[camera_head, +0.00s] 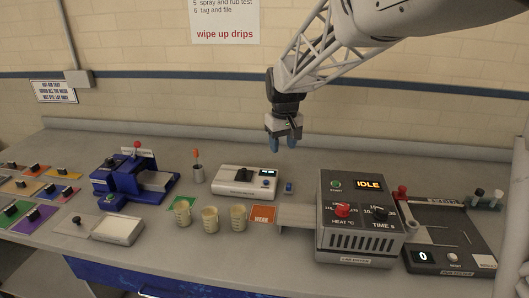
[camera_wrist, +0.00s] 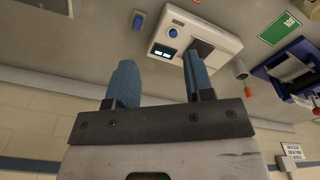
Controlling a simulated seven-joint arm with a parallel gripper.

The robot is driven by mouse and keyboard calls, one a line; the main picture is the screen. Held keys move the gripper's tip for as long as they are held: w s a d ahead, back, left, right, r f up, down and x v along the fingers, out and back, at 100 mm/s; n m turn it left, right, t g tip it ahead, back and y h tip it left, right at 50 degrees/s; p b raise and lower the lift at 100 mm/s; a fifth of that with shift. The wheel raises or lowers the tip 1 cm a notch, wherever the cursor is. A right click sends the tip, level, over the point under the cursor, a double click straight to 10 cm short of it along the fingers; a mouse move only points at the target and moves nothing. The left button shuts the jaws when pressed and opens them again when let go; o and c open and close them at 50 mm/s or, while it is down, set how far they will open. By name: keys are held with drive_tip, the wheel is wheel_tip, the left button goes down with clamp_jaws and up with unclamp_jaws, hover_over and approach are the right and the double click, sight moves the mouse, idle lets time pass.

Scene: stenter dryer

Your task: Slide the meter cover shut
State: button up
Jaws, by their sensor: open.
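The meter is a white box (camera_head: 232,187) at the middle of the bench, with a small lit display (camera_head: 268,172) at its right end. A dark cover with a raised knob (camera_head: 243,174) sits on its top; I cannot tell how far the cover is open. In the wrist view the meter (camera_wrist: 176,17) is at the top, with the dark cover (camera_wrist: 204,48) partly behind a finger. My gripper (camera_head: 282,142) is open and empty, above and behind the meter's right end, clear of it. Its blue fingers (camera_wrist: 161,84) are spread apart.
A small blue item (camera_head: 289,187) lies right of the meter. A cup with an orange-handled tool (camera_head: 198,174) stands left. Beakers (camera_head: 210,219) stand in front. A grey heater box (camera_head: 358,238) is at right, a blue press (camera_head: 128,180) at left. The bench behind the meter is clear.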

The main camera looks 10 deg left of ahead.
sight(244, 169)
drive_tip(key=w+a+f, duration=0.2)
drive_tip(key=w+a, duration=0.1)
drive_tip(key=a, duration=0.1)
drive_tip(key=w+a+f+n, duration=0.1)
drive_tip(key=w+a+f, duration=0.2)
drive_tip(key=a, duration=0.2)
drive_tip(key=w+a+f+n, duration=0.1)
drive_tip(key=w+a+f, duration=0.1)
drive_tip(key=a, duration=0.3)
drive_tip(key=shift+w+a+f+g, duration=0.15)
drive_tip(key=shift+w+f+g, duration=0.2)
drive_tip(key=shift+w, duration=0.1)
drive_tip(key=shift+f, duration=0.15)
drive_tip(key=shift+f, duration=3.75)
clamp_jaws()
